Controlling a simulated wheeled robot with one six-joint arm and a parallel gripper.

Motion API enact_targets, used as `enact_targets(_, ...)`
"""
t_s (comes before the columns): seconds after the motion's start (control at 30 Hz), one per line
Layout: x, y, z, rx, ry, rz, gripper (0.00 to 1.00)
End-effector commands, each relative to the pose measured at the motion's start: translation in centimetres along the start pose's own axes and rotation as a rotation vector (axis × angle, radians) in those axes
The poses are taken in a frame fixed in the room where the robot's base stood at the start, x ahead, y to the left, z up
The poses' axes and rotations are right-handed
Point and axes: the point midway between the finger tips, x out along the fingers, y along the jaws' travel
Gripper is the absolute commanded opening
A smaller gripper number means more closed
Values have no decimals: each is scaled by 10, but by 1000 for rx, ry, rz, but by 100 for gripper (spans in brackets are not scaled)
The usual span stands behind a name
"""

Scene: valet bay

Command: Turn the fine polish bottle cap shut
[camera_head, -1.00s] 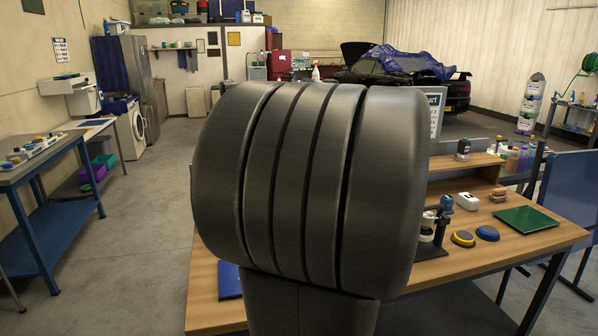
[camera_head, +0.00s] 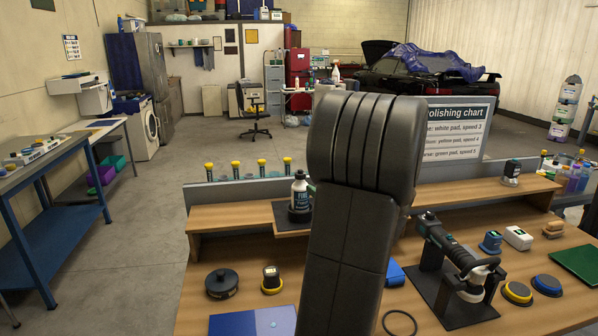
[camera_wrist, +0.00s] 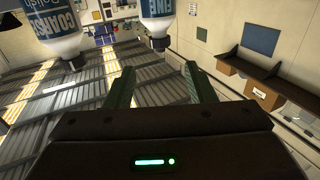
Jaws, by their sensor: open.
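The fine polish bottle (camera_head: 301,196), white with a dark "FINE" label, stands upright in a dark holder on the raised wooden shelf, just left of my arm. In the wrist view, which looks upside down, the fine polish bottle (camera_wrist: 157,28) is at the top centre, with a small dark part at its top end. I cannot tell how tight the cap is. My gripper (camera_wrist: 162,84) is open and empty, its two green fingers apart and pointing towards the fine bottle without touching it. My arm hides the gripper in the head view.
A coarse polish bottle (camera_wrist: 58,30) is left of the fine one in the wrist view. A polisher (camera_head: 452,255) rests on a black stand at right. Yellow-topped posts (camera_head: 236,167) rise behind the shelf. A blue mat (camera_head: 235,323) lies in front.

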Motion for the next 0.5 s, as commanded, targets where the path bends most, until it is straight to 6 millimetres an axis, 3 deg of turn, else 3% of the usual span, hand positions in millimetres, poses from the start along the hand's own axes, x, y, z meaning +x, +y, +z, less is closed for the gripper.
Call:
enact_targets(0.3, 70, -1, -3, 3, -2, -4, 50)
enact_targets(0.5, 100, -1, -2, 3, -2, -3, 50)
